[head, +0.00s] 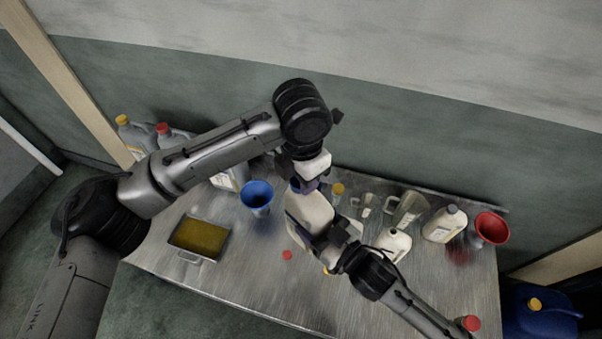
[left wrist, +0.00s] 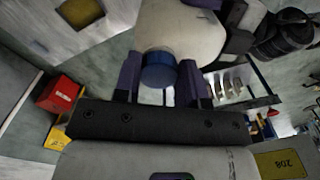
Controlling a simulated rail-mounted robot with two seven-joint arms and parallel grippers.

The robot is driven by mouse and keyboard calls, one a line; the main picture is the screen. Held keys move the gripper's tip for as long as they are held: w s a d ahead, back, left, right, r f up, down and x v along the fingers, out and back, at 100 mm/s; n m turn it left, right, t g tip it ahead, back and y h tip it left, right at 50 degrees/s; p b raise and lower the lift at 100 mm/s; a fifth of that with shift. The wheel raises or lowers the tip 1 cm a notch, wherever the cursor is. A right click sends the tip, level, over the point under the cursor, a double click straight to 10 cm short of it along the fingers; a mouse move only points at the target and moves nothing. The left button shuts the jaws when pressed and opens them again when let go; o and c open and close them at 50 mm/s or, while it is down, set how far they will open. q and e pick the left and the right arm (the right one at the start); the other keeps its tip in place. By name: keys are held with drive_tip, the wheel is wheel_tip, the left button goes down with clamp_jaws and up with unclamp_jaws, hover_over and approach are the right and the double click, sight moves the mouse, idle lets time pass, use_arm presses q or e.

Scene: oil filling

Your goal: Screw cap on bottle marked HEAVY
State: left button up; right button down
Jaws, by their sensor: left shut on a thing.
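A large cream-white bottle (head: 310,212) is near the middle of the table. No HEAVY marking can be read on it. My left gripper (head: 297,187) comes down at its top end. In the left wrist view, the left fingers (left wrist: 160,84) are shut on a blue cap (left wrist: 158,72) at the bottle's top (left wrist: 183,30). The cap lines up with the bottle's mouth, but the thread is hidden. My right gripper (head: 326,243) is against the lower right side of the bottle. Its fingers are partly hidden, so I cannot tell whether they grip it.
A blue funnel (head: 256,198) and a tray of yellow oil (head: 182,254) are at left. A red cap (head: 287,255) lies in front. White bottles (head: 394,245) (head: 440,226), metal jugs (head: 407,208) and a red funnel (head: 491,227) are at right. The wall is close behind.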

use_arm(q)
drive_tip(key=o, duration=1)
wheel_tip(320, 180, up, 12)
idle(0.8)
